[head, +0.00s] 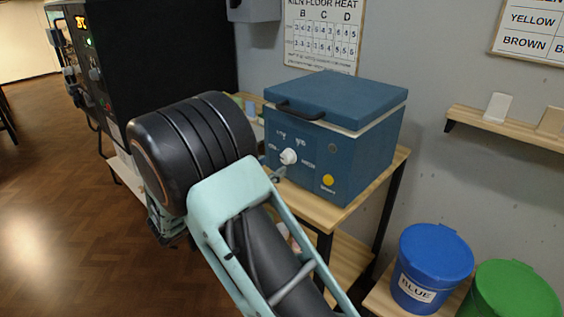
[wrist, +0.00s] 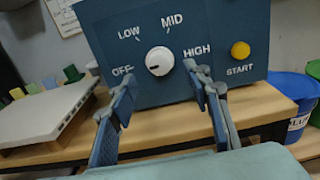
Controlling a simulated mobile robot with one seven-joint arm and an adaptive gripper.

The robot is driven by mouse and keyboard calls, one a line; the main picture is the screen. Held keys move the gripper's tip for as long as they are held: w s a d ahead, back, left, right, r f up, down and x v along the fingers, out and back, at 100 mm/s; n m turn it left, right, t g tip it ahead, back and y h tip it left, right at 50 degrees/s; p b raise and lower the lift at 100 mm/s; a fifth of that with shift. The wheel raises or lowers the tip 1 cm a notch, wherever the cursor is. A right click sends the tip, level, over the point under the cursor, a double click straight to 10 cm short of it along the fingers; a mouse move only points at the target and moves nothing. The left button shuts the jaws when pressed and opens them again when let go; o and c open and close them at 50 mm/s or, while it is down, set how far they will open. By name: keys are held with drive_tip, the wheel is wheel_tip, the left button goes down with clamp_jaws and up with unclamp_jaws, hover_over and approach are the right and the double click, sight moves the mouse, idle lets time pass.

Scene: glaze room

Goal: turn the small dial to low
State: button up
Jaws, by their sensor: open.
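The small dial is a white round knob (wrist: 159,61) on the front of a blue kiln box (wrist: 225,30). OFF, LOW, MID and HIGH are printed around it from left to right. A short dark mark on the knob's left side appears to point toward OFF. My gripper (wrist: 158,78) is open in the wrist view, its fingers apart below and to either side of the knob, with nothing between them. In the head view the knob (head: 289,157) shows just beyond my arm, which hides most of the gripper.
A yellow START button (wrist: 240,50) is right of the dial. The kiln stands on a wooden table (wrist: 262,105). A pale slab (wrist: 45,115) lies to its left. A blue bin (head: 432,262) and a green bin (head: 512,292) stand at right.

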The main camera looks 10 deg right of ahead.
sight(284, 159)
drive_tip(key=x, duration=0.5)
drive_tip(key=shift+w+d, duration=0.25)
drive_tip(key=shift+d, duration=0.1)
drive_tip(key=shift+c, duration=0.7)
drive_tip(key=shift+r, duration=0.1)
drive_tip(key=c, duration=1)
